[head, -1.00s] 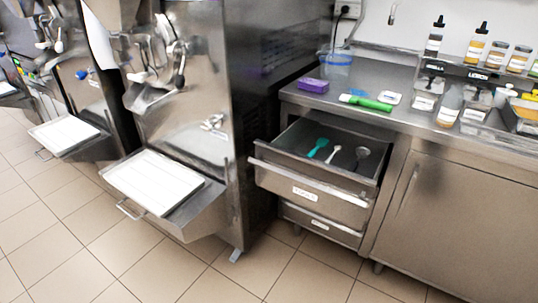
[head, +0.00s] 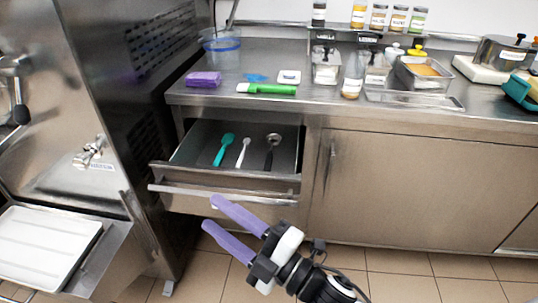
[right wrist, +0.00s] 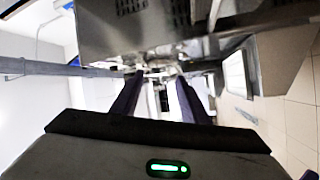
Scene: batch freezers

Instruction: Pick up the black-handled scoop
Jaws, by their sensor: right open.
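The black-handled scoop (head: 272,150) lies in the open drawer (head: 232,172), at the right of the utensils there. It has a round metal head toward the back and a dark handle toward the drawer front. My right gripper (head: 209,216) is in front of the drawer, apart from it, with its two purple fingers spread and nothing between them. In the right wrist view the same fingers (right wrist: 165,88) are apart, with the machine beyond them; the scoop does not show there. My left gripper is not in view.
A teal spatula (head: 223,149) and a white spoon (head: 243,152) lie left of the scoop in the drawer. A steel machine (head: 95,110) stands at the left.

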